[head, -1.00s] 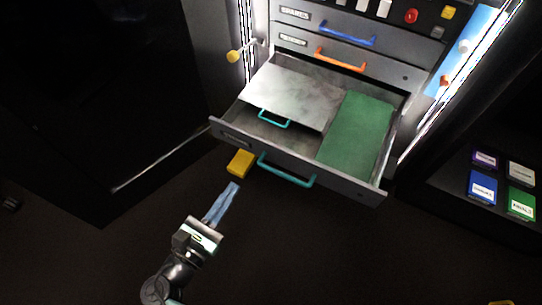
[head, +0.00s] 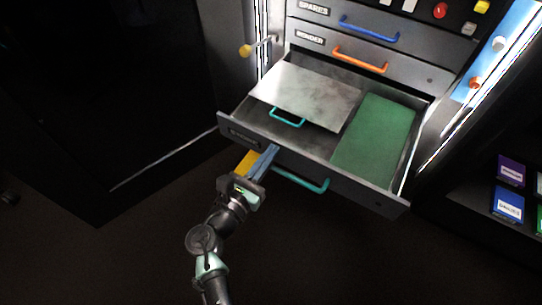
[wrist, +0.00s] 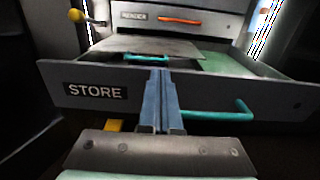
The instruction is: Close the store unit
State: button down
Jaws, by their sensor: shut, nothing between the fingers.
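The store unit is a grey drawer (head: 375,196) pulled far out, with a STORE label (wrist: 95,91) on its front in the wrist view. A teal handle (head: 302,180) runs across its front. Inside lie a green panel (head: 374,140) and a grey metal lid (head: 309,92) with its own teal handle (head: 287,117). My gripper (head: 268,152) has its blue fingers shut and empty. The fingertips are at the drawer front, just left of the teal handle, also in the wrist view (wrist: 159,80). I cannot tell whether they touch the front.
Above are shut drawers with an orange handle (head: 360,59) and a blue handle (head: 369,28). A yellow block (head: 245,163) is partly hidden behind my fingers. A yellow knob (head: 245,51) sticks out at left. A shelf with coloured boxes (head: 508,204) stands at right.

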jog(key=shift+w+d, duration=0.25)
jog(key=shift+w, duration=0.05)
